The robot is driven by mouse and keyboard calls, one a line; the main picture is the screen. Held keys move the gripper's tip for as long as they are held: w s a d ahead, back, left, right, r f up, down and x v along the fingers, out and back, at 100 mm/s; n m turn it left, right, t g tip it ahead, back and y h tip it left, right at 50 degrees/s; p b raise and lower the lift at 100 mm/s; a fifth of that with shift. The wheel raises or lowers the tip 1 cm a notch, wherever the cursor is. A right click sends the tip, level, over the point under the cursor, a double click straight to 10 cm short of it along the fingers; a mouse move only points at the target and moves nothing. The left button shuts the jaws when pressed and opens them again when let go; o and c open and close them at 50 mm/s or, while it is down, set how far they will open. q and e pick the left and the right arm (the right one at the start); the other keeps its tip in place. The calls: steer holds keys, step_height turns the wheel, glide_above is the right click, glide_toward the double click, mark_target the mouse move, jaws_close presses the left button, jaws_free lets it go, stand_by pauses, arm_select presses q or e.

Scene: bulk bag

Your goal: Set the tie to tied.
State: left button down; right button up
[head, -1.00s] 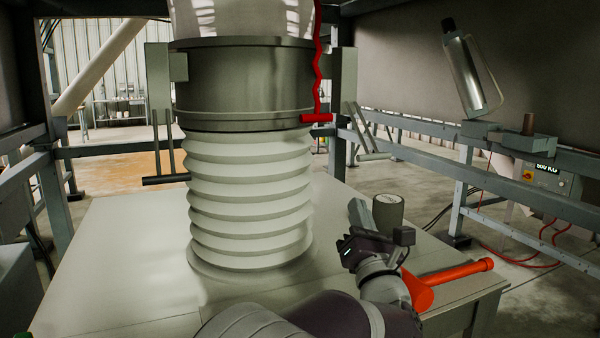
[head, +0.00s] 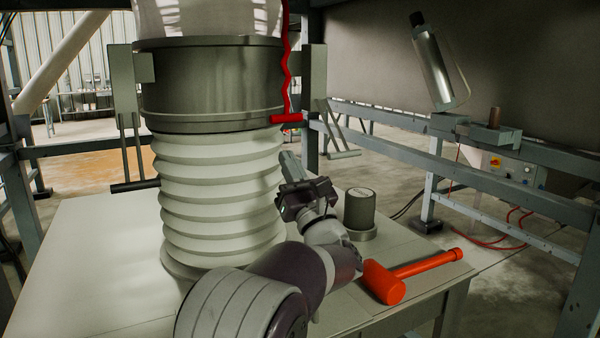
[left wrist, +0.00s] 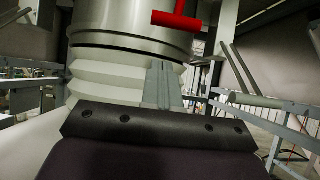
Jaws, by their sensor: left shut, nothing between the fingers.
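A red wavy cord (head: 287,60) hangs down the right side of the bag's neck and the metal collar. It ends at a red horizontal bar (head: 287,118) at the collar's lower edge; I cannot tell which part is the tie or its state. The bar also shows in the left wrist view (left wrist: 177,20), above my fingers. My left gripper (head: 287,158) is shut and empty, pointing up, below the bar and apart from it, in front of the bellows' right side. Its fingers show in the left wrist view (left wrist: 164,72). My right gripper is not in view.
White ribbed bellows (head: 215,185) stand on the pale table (head: 75,255) under the metal collar (head: 210,88). A grey cylinder (head: 360,208) and an orange-red mallet (head: 400,277) are on the table's right.

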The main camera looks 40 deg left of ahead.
mark_target(285, 90)
arm_select(q)
steer(key=r, duration=0.1)
steer(key=a+r+p, duration=0.1)
steer(key=r, duration=0.1)
steer(key=r+p, duration=0.1)
steer(key=shift+w+a+r, duration=0.2)
steer(key=shift+w+r, duration=0.05)
steer(key=shift+w, duration=0.1)
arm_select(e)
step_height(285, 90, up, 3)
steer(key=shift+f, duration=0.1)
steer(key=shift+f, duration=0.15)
arm_select(q)
step_height(285, 90, up, 2)
steer(key=shift+r+b, duration=0.2)
steer(key=shift+b, duration=0.95)
step_height(285, 90, up, 6)
steer(key=shift+d+f, duration=0.1)
steer(key=shift+f, duration=0.1)
steer(key=shift+s+r, duration=0.1)
steer(key=shift+r, duration=0.35)
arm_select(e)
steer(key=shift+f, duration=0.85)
